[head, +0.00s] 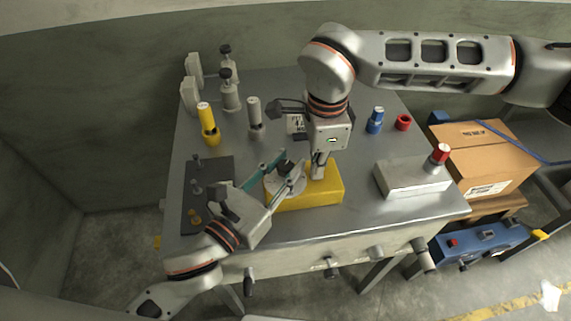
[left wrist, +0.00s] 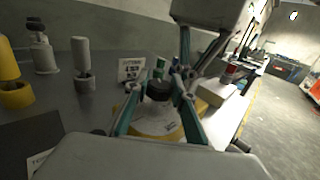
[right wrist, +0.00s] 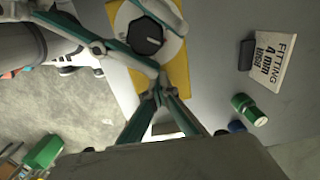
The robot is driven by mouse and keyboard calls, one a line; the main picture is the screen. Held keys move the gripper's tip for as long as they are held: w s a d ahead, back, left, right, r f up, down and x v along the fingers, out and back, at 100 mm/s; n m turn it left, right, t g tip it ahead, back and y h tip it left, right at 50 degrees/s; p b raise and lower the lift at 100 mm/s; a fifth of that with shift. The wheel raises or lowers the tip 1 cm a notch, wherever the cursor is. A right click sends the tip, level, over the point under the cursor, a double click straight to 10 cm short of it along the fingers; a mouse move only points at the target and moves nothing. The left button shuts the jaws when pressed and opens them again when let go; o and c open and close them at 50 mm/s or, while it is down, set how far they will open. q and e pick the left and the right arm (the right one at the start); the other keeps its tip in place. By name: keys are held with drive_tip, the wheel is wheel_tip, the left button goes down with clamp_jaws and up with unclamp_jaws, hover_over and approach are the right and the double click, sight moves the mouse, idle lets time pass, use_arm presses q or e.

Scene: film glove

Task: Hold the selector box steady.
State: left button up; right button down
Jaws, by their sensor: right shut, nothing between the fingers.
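The selector box is a yellow block (head: 322,190) with a round pale grey top and a black knob, near the front of the grey bench. The knob shows in the left wrist view (left wrist: 159,90) and the right wrist view (right wrist: 147,36). My left gripper (head: 284,176) reaches in from the front left. Its two fingers are apart, one on each side of the round top; whether they press on it I cannot tell. My right gripper (head: 318,174) points down over the right part of the yellow block. Its fingertips (right wrist: 158,96) meet, with nothing between them.
A sign card (right wrist: 274,60) stands behind the box. A yellow cylinder (head: 208,122) and a grey one (head: 254,115) stand at the left, blue (head: 375,122) and red (head: 403,122) parts at the right. A white box with a red button (head: 412,180) stands right. A dark mat (head: 222,172) lies left.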

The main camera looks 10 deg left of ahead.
use_arm(q)
drive_tip(key=shift+d+m+g+h, duration=0.1)
drive_tip(key=shift+m+g+h, duration=0.2)
drive_tip(key=shift+m+h, duration=0.15)
drive_tip(key=shift+r+m+g+h, duration=0.1)
drive_tip(key=shift+m+g+h, duration=0.65)
drive_tip(key=shift+h, duration=0.4)
drive_tip(key=m+g+h, duration=0.2)
drive_tip(key=g, duration=0.1)
drive_tip(key=m+g+h, duration=0.2)
drive_tip(key=m+g, duration=0.1)
drive_tip(key=g, duration=0.1)
drive_tip(key=shift+h, duration=0.3)
drive_tip(key=m+g, duration=0.2)
drive_tip(key=g, duration=0.1)
drive_tip(key=m+g+h, duration=0.1)
drive_tip(key=m+g, duration=0.2)
drive_tip(key=g, duration=0.1)
drive_tip(key=shift+s+m+g, duration=0.1)
drive_tip(key=shift+m+g, duration=0.7)
drive_tip(key=shift+g, duration=0.55)
drive_tip(key=shift+s+g, duration=0.1)
drive_tip(key=shift+g, duration=0.2)
drive_tip(key=o, duration=1.1)
drive_tip(key=shift+d, duration=0.1)
